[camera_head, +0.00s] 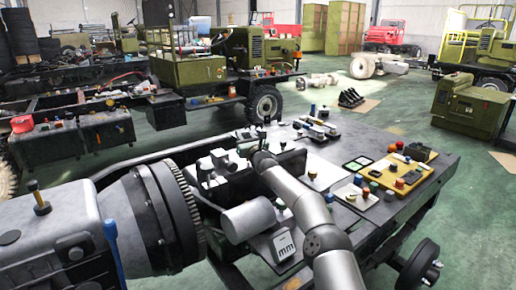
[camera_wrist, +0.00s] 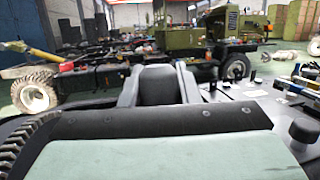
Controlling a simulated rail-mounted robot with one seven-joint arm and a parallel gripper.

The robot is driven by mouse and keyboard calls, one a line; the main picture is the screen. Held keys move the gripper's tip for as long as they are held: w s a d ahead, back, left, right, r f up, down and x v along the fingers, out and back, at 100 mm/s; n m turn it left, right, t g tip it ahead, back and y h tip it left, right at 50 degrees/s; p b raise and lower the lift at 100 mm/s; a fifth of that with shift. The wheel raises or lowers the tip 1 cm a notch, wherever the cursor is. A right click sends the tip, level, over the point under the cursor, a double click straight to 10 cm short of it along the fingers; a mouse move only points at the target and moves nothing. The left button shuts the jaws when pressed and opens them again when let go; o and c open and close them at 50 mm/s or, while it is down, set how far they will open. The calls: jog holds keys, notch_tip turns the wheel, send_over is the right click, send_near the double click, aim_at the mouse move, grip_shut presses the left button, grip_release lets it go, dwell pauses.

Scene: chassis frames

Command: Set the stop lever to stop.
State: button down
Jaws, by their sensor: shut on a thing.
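In the wrist view my gripper (camera_wrist: 157,78) points ahead with its two grey fingers on either side of a dark rounded piece (camera_wrist: 157,88). The fingers are shut on this piece. I cannot make out whether it is part of the stop lever, as its lower end is hidden behind my gripper's body. In the head view my arm reaches from the bottom right up over the machine on the chassis frame. My fingertips cannot be made out there. No lever or stop marking is readable in either view.
A flat deck (camera_head: 392,209) right of my arm carries several coloured knobs and a yellow panel (camera_head: 396,175). A large toothed ring (camera_head: 180,207) and grey housing (camera_head: 55,240) stand at left. A green vehicle (camera_head: 245,58) stands behind. Green floor (camera_head: 160,130) is open beyond the frame.

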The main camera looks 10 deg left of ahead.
jog(key=b, duration=0.3)
jog(key=shift+s+d+f+t, duration=0.2)
jog(key=shift+d+f+t, duration=0.1)
jog(key=shift+f+t, duration=0.1)
jog(key=shift+s+d+r+t+b, duration=0.2)
jog(key=shift+r+t+b, duration=0.1)
jog(key=shift+b, duration=0.75)
jog(key=shift+r+y, duration=0.2)
jog(key=shift+y, duration=0.1)
jog(key=c, duration=1.1)
grip_release()
jog(key=shift+s, duration=0.1)
jog(key=shift+d, duration=0.1)
jog(key=shift+s+d+f+b, duration=0.4)
jog(key=shift+s+b, duration=0.1)
jog(key=shift+b, duration=0.45)
jog(key=s+d+b, duration=0.1)
jog(key=s+d, duration=0.6)
jog(key=s, duration=0.4)
jog(key=shift+d, duration=0.35)
